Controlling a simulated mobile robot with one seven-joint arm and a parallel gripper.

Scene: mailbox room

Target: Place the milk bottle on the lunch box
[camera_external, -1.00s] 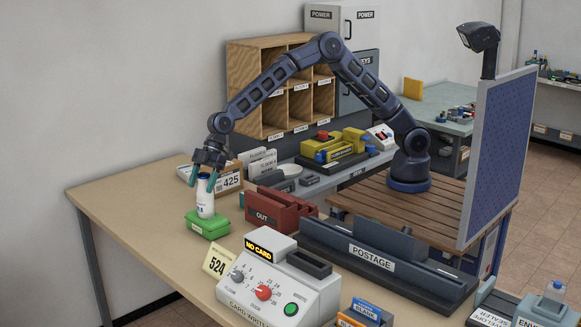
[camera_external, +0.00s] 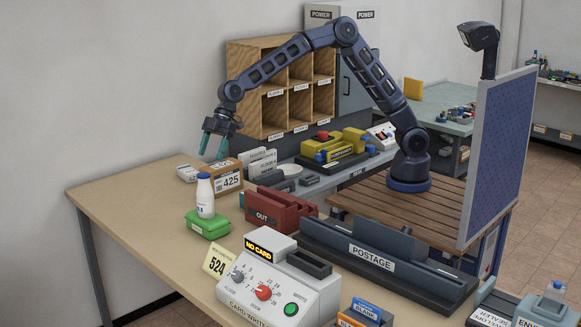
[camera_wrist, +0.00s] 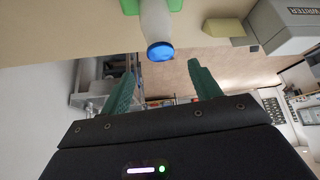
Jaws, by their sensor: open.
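The milk bottle (camera_external: 205,197) is white with a blue cap. It stands upright on top of the green lunch box (camera_external: 208,226) near the left part of the table. My gripper (camera_external: 212,158) is open and empty, above and a little to the right of the bottle, clear of it. In the wrist view the bottle (camera_wrist: 156,28) shows beyond the open green fingers, cap toward me, with part of the green lunch box (camera_wrist: 130,7) at the top edge. My gripper's fingertips (camera_wrist: 162,72) have nothing between them.
A box marked 425 (camera_external: 227,178) stands behind the bottle. A red OUT tray (camera_external: 277,209) is to the right. A card writer (camera_external: 275,287) and a yellow 524 sign (camera_external: 216,262) are in front. The table's left part (camera_external: 130,199) is bare.

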